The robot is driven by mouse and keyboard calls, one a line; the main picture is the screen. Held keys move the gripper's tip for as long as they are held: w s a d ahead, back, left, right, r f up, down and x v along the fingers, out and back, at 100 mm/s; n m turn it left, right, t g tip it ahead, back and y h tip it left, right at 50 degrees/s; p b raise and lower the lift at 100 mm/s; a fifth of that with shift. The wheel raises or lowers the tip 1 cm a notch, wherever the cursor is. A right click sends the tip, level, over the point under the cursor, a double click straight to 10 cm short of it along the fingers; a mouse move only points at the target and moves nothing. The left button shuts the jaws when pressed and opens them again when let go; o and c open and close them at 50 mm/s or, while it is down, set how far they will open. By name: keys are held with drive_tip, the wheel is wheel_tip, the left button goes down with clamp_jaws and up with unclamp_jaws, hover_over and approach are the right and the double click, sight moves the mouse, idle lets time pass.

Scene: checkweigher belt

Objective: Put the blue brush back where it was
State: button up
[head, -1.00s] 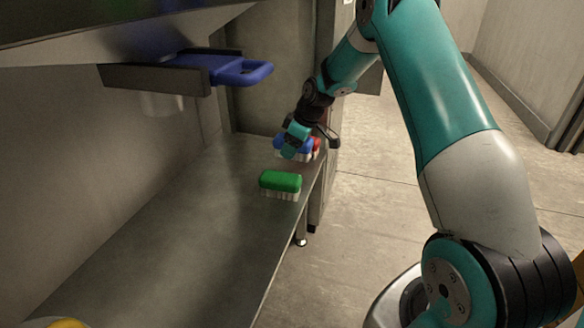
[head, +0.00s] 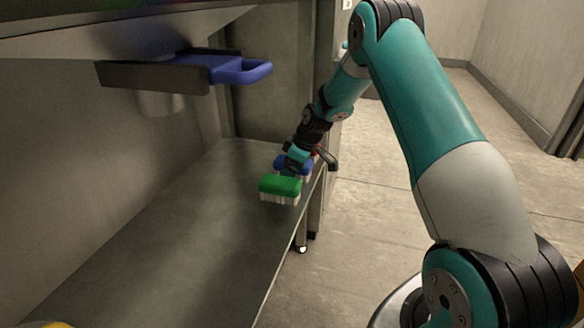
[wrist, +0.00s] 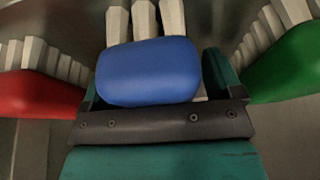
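The blue brush (head: 306,170) is behind the green brush near the shelf's outer edge, partly hidden by my gripper (head: 295,162). In the wrist view, the blue brush (wrist: 150,72) lies between the two fingers of my gripper (wrist: 155,80), which is shut on it, with pale bristles pointing away. The green brush (head: 280,185) stands on the shelf, bristles down. It also shows at the right of the wrist view (wrist: 290,65). The red brush (wrist: 35,95) is at the left there. I cannot tell whether the blue brush touches the shelf.
A yellow thing (head: 58,324) shows at the lower left edge. Open floor (head: 370,210) lies to the right.

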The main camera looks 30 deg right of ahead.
drive_tip(key=shift+r, duration=0.1)
drive_tip(key=p+v, duration=0.3)
drive_tip(key=v, duration=0.9)
